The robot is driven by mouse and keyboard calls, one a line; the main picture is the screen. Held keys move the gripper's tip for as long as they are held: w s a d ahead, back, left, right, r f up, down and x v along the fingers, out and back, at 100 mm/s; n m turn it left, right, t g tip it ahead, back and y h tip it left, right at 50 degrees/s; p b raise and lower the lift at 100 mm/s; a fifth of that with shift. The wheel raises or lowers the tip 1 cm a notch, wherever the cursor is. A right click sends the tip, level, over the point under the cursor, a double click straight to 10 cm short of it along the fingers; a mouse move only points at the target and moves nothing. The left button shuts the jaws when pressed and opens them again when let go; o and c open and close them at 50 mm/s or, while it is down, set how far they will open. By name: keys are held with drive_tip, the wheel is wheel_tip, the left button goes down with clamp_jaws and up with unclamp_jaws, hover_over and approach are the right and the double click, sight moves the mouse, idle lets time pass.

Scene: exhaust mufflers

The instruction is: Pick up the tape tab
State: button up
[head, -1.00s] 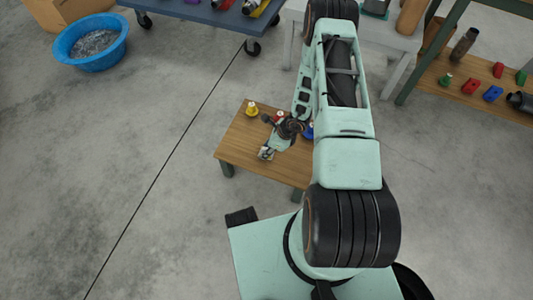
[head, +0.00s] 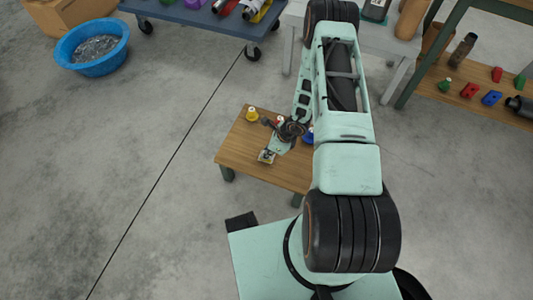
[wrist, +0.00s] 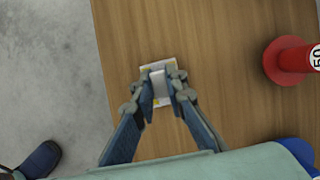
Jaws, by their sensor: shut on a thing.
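The tape tab (wrist: 161,88) is a small pale piece between the fingertips of my gripper (wrist: 160,80) in the wrist view. A white, yellow-edged flat piece (wrist: 158,64) shows around and beneath the fingertips; I cannot tell whether it is part of the tab. My gripper is shut on the tab, over the wooden table (wrist: 215,50). In the head view the gripper (head: 268,153) is at the table's front left, with the pale and yellow piece (head: 266,158) at its tips. Whether the tab touches the table is hidden.
A red spool-like piece (wrist: 290,58) stands right of the gripper in the wrist view. A yellow piece (head: 252,114) stands at the table's far left, and a blue one (head: 309,135) is partly behind my arm. Open floor lies left, with a blue basin (head: 92,48) farther off.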

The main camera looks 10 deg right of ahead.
drive_tip(key=s+a+r+p, duration=0.1)
drive_tip(key=s+a+r, duration=0.1)
drive_tip(key=s+r, duration=0.4)
drive_tip(key=s+a+r+p, duration=0.2)
drive_tip(key=s+r, duration=0.4)
drive_tip(key=s, duration=0.1)
drive_tip(key=shift+a+p, duration=0.3)
drive_tip(key=shift+a, duration=0.05)
